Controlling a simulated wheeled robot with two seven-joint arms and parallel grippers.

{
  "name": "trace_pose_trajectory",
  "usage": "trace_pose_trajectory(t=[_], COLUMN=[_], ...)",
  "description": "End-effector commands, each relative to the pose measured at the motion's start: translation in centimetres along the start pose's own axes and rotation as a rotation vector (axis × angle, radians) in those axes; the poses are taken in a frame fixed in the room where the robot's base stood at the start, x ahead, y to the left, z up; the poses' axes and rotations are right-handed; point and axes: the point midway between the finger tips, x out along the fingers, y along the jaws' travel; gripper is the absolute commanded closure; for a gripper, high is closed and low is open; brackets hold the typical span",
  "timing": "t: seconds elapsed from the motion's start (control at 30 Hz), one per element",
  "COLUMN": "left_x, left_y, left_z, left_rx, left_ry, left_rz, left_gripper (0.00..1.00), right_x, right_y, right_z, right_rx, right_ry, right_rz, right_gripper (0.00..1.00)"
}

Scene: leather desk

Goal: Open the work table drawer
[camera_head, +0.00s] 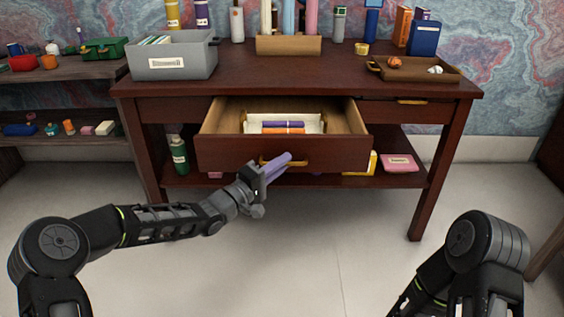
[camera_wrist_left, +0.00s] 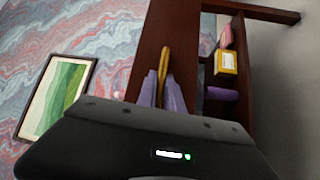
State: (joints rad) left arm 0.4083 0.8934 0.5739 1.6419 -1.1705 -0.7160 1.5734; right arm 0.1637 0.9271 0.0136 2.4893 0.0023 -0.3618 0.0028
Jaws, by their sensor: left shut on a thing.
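The dark wooden work table (camera_head: 330,68) stands against the wall. Its wide drawer (camera_head: 230,153) is pulled out, and its inside shows a white tray (camera_head: 315,124) with purple and orange items. A brass handle (camera_head: 298,162) is on the drawer front; it also shows in the left wrist view (camera_wrist_left: 165,62). My left gripper (camera_head: 284,161) has purple fingers shut on the handle, one on each side of it in the left wrist view (camera_wrist_left: 162,88). My right arm (camera_head: 470,255) shows at the lower right, but its gripper is out of view.
A grey bin (camera_head: 172,60), a wooden organiser (camera_head: 288,45) and a brown tray (camera_head: 425,74) stand on the table top. A lower shelf (camera_head: 335,178) holds a green bottle (camera_head: 179,155) and a pink box (camera_head: 398,163). The floor in front is clear.

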Motion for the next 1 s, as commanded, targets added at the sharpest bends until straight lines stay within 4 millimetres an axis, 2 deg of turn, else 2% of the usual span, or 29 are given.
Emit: trace_pose_trajectory(t=[0.4,0.43,0.53,0.83,1.0], left_x=[0.0,0.0,0.0,-0.2,-1.7], left_y=[-0.1,-0.1,-0.1,0.0,0.1], left_z=[-0.1,-0.1,-0.1,-0.1,-0.1], left_rx=[0.001,0.001,0.001,0.000,0.001], left_ry=[0.001,0.001,0.001,0.001,0.001], left_rz=[-0.001,-0.001,-0.001,0.000,-0.002], left_gripper=[1.00,0.88,0.80,0.80,0.80], right_x=[0.0,0.0,0.0,-0.1,-0.5], right_y=[0.0,0.0,0.0,-0.1,-0.3], right_z=[0.0,0.0,0.0,0.0,0.1], right_rx=[0.000,0.000,0.000,0.000,-0.001], right_ry=[0.000,0.000,0.000,0.000,-0.002], right_rz=[0.000,0.000,0.000,0.000,-0.001], right_gripper=[0.64,0.64,0.64,0.64,0.64])
